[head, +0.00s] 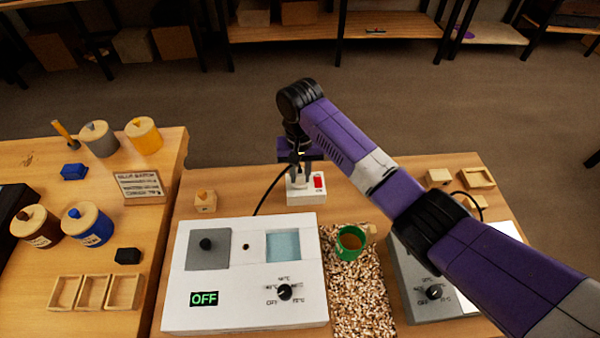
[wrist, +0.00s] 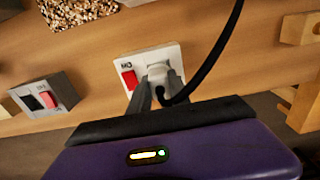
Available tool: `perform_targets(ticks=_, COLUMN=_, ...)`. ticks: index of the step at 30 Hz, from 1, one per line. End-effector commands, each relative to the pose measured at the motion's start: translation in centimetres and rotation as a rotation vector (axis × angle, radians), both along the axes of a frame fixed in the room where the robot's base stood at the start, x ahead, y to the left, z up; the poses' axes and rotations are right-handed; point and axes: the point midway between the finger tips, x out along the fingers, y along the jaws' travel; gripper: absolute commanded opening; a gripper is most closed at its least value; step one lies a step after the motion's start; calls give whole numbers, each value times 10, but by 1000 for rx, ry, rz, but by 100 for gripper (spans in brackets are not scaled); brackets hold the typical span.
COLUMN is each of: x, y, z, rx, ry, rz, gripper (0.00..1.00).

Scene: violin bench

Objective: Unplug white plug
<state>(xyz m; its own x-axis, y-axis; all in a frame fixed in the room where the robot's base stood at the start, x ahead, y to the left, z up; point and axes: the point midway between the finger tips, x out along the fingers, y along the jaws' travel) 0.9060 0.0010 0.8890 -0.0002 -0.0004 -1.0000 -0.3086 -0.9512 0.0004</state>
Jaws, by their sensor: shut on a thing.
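The white plug (wrist: 163,78) sits at a white socket block (wrist: 133,59) with a red switch, and a black cable (wrist: 212,55) runs from it. In the head view the socket block (head: 307,196) stands at the back edge of the bench, and the plug (head: 297,181) is partly hidden by my gripper. My gripper (head: 301,171) reaches down from above and is shut on the plug. In the wrist view the two fingers (wrist: 154,95) are at the plug's sides. I cannot tell whether its pins are fully in the socket.
A white box (head: 245,312) reading OFF stands in front of the socket. A green pot (head: 349,243) sits on wood shavings (head: 358,295), with a grey box (head: 411,290) to the right. A small wooden block (head: 205,201) is left of the socket. A second switch block (wrist: 44,95) shows in the wrist view.

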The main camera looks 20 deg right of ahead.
Motion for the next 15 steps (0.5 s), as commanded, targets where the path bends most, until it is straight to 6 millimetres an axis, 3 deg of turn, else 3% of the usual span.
perform_targets(ticks=15, x=0, y=0, z=16, rx=0, ry=0, rz=-1, gripper=0)
